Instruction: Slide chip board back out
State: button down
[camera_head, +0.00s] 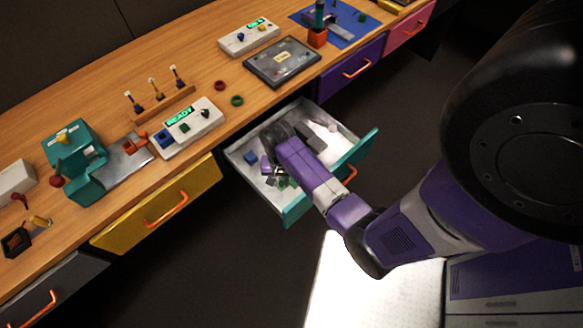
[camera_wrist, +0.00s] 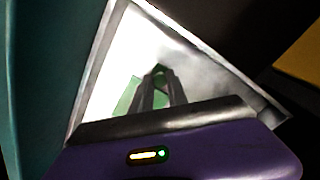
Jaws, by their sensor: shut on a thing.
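The open teal drawer (camera_head: 350,165) is pulled out below the bench top, and my gripper reaches down into it. In the wrist view my gripper (camera_wrist: 159,80) is shut, with a dark green piece (camera_wrist: 160,69) at its fingertips. A lighter green flat patch (camera_wrist: 127,96), which looks like a board, shows just left of the fingers; I cannot tell whether both are one chip board. In the head view small green pieces (camera_head: 284,183) lie in the drawer, and my wrist hides the fingertips.
The drawer also holds a blue block (camera_head: 250,157) and several small dark and purple pieces. The drawer walls stand close around my gripper. The bench above carries a READY panel (camera_head: 188,128), a dark tray (camera_head: 282,62) and a teal machine (camera_head: 75,160). A yellow drawer (camera_head: 160,205) is closed.

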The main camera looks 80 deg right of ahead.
jog(key=shift+w+a, duration=0.2)
jog(key=shift+w, duration=0.05)
jog(key=c, duration=1.3)
grip_release()
jog(key=shift+s, duration=0.1)
notch_tip(320, 180, up, 8)
jog(key=shift+f, duration=0.1)
